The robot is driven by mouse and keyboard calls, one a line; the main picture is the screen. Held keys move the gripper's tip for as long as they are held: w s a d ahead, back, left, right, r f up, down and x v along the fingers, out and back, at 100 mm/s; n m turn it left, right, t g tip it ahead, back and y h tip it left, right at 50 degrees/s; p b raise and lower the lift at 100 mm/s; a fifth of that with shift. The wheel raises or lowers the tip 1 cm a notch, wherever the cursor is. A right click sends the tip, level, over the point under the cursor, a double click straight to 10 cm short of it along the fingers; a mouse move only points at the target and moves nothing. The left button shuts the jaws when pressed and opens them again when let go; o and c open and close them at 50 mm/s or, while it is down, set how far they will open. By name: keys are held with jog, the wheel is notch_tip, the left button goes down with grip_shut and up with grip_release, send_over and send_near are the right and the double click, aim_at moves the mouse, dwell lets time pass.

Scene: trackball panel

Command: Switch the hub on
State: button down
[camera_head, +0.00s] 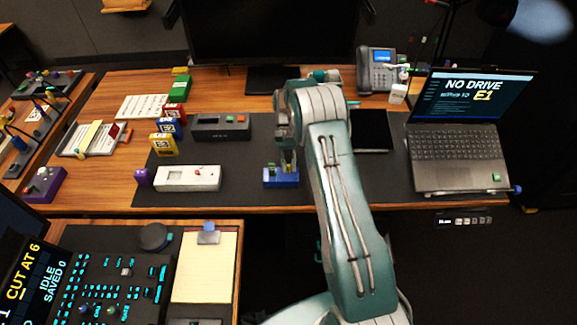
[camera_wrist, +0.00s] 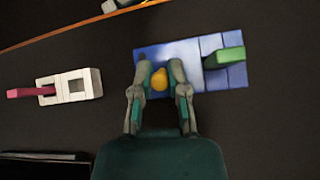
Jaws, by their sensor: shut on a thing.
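The blue box, apparently the hub, (camera_head: 289,183) sits on the dark desk mat, left of my arm; it fills the upper middle of the wrist view (camera_wrist: 212,43). A green block (camera_wrist: 224,57) is set on its right part there. A rounded orange-yellow knob (camera_wrist: 159,80) stands at its near edge. My gripper (camera_wrist: 158,70) has its fingers on either side of the knob and is shut on it. In the head view my gripper (camera_head: 288,166) is low over the box. The knob's lower part is hidden.
A white block with a pink-red piece (camera_wrist: 70,87) lies apart in the wrist view. A white box (camera_head: 188,178) is left of the hub, and a grey box (camera_head: 221,127) lies behind. The laptop (camera_head: 460,140) at right reads "NO DRIVE". Bare mat lies around the hub.

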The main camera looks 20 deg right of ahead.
jog(key=shift+f, duration=0.1)
dwell(0.3)
jog(key=c, duration=0.6)
grip_release()
jog(key=shift+v, duration=3.8)
jog(key=shift+w, duration=0.1)
